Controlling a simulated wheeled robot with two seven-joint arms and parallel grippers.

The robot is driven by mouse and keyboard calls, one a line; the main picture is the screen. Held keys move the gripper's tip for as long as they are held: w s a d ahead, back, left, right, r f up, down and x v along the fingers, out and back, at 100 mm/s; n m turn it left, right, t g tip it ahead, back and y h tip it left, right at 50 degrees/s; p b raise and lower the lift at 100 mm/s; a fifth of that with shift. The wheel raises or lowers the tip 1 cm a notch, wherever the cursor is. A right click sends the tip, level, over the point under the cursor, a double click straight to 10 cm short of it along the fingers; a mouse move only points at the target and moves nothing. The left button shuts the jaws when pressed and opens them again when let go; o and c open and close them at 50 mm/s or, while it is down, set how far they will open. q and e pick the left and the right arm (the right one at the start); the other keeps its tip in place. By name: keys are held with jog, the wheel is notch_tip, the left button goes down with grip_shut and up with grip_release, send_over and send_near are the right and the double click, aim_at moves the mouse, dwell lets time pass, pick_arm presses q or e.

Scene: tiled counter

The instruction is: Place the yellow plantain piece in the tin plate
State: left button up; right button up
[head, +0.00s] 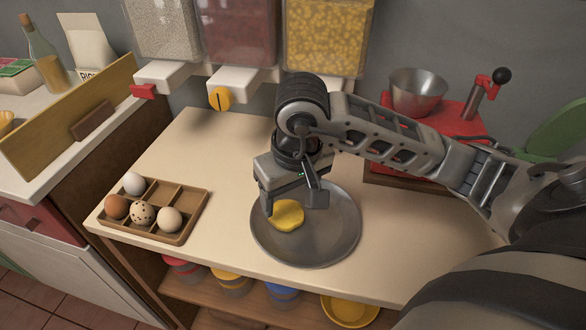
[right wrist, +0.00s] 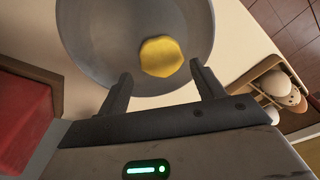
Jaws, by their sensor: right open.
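The yellow plantain piece (head: 287,215) lies in the tin plate (head: 335,244), left of the plate's middle in the head view. The plate is a round grey dish on the counter. In the right wrist view the plantain piece (right wrist: 161,57) lies on the bare grey surface of the plate (right wrist: 95,40), just beyond the fingertips. My right gripper (head: 293,208) is over the plate, its fingers apart with nothing between them; in the right wrist view the open fingers (right wrist: 160,82) point toward the piece. My left gripper is not in view.
A wooden egg tray (head: 185,234) with several eggs sits at the counter's left. Dispensers (head: 327,40) hang behind my arm. A metal bowl (head: 418,92) stands on a red unit (head: 440,124) at the back right. The counter between tray and plate is clear.

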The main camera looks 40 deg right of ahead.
aim_at(294, 221)
notch_tip(294, 221, up, 8)
jog(key=s, duration=0.1)
jog(key=shift+p, duration=0.3)
jog(key=shift+s, duration=0.1)
